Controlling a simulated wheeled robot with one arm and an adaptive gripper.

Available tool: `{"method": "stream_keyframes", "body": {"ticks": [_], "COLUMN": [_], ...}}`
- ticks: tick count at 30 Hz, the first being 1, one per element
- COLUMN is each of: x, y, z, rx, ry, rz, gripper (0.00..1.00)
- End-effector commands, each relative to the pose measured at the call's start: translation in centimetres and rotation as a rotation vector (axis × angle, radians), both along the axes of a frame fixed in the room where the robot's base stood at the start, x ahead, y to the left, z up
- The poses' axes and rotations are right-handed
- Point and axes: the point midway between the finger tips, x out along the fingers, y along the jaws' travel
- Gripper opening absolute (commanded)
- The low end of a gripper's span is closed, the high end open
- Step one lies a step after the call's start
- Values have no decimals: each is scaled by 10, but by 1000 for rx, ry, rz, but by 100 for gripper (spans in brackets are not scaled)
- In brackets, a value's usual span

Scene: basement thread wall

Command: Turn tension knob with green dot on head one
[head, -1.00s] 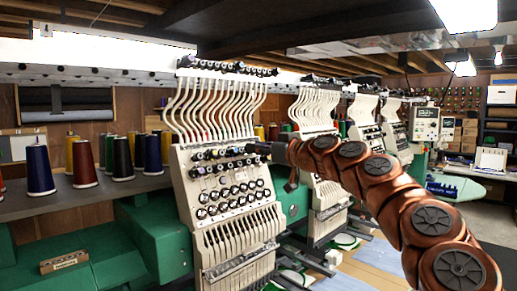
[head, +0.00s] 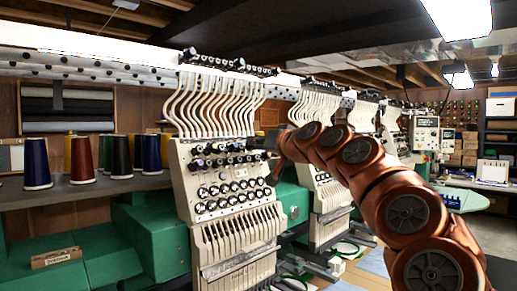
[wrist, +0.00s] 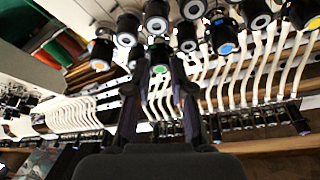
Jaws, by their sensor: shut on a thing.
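The tension knob with the green dot (wrist: 160,69) is a small black knob in the upper middle of the wrist view, among other black knobs with white, blue, orange and yellow dots. My gripper (wrist: 161,58) has its two dark fingers on either side of this knob, shut on it. In the head view my gripper (head: 268,145) is at the right end of the upper knob rows on the near embroidery head (head: 205,228), the cream panel with curved thread tubes. The green dot cannot be made out in the head view.
Neighbouring knobs (wrist: 129,28) crowd close around my fingers. White thread tubes (head: 215,105) rise above the panel. Thread cones (head: 37,165) stand on a shelf at left, and a small box (head: 57,258) lies on the green table. More machine heads (head: 327,185) stand behind my arm.

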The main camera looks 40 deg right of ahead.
Motion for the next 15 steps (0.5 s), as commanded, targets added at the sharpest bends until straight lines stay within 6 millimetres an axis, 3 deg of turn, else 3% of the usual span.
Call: {"method": "stream_keyframes", "body": {"ticks": [15], "x": [0], "y": [1], "z": [3], "rx": [375], "ry": [56], "rz": [-147], "gripper": [0]}}
